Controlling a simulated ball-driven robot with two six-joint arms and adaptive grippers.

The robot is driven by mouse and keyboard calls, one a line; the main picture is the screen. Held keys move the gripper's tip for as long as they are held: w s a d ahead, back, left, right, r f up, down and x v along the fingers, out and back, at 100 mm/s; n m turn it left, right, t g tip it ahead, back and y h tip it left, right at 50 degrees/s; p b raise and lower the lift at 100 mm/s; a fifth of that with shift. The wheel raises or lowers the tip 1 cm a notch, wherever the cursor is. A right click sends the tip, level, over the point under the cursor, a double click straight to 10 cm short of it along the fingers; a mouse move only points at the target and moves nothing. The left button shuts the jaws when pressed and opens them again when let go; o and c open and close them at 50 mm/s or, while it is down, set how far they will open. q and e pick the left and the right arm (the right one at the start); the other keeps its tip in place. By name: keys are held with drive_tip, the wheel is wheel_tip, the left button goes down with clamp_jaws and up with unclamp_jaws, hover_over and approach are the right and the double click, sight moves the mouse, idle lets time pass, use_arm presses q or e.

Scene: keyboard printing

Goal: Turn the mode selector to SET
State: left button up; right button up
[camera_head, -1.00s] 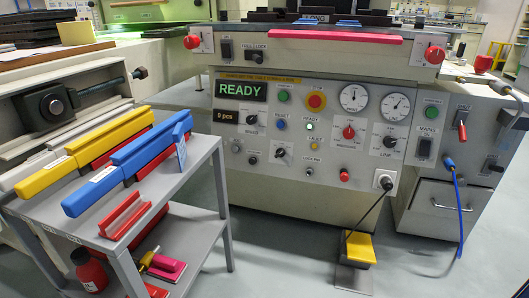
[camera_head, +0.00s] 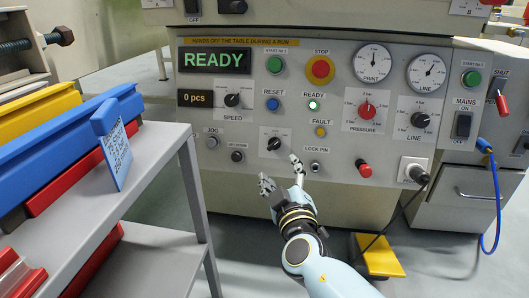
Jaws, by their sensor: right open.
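The mode selector appears to be the small black knob (camera_head: 274,144) on a white plate below the blue RESET button (camera_head: 273,104). Its lettering is too small to read, so I cannot tell its position. My right gripper (camera_head: 281,171) is in front of the machine's control panel (camera_head: 230,131), just below this knob in the picture. Its two fingers are spread apart with nothing between them. The knob is in full view and appears clear of the fingers. My left gripper is not in view.
The lock pin (camera_head: 314,167) and the red knob (camera_head: 365,170) are right of the gripper. The SPEED knob (camera_head: 232,100) is above left. A grey cart (camera_head: 150,170) with coloured bars stands at left. A yellow pedal (camera_head: 378,256) and a black cable are at lower right.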

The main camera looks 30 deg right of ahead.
sight(274, 147)
drive_tip(key=x, duration=1)
drive_tip(key=shift+d, duration=0.15)
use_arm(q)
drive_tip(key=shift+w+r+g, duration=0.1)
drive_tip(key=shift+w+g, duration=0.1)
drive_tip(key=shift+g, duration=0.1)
use_arm(e)
drive_tip(key=c, duration=1.2)
drive_tip(key=shift+o, duration=0.2)
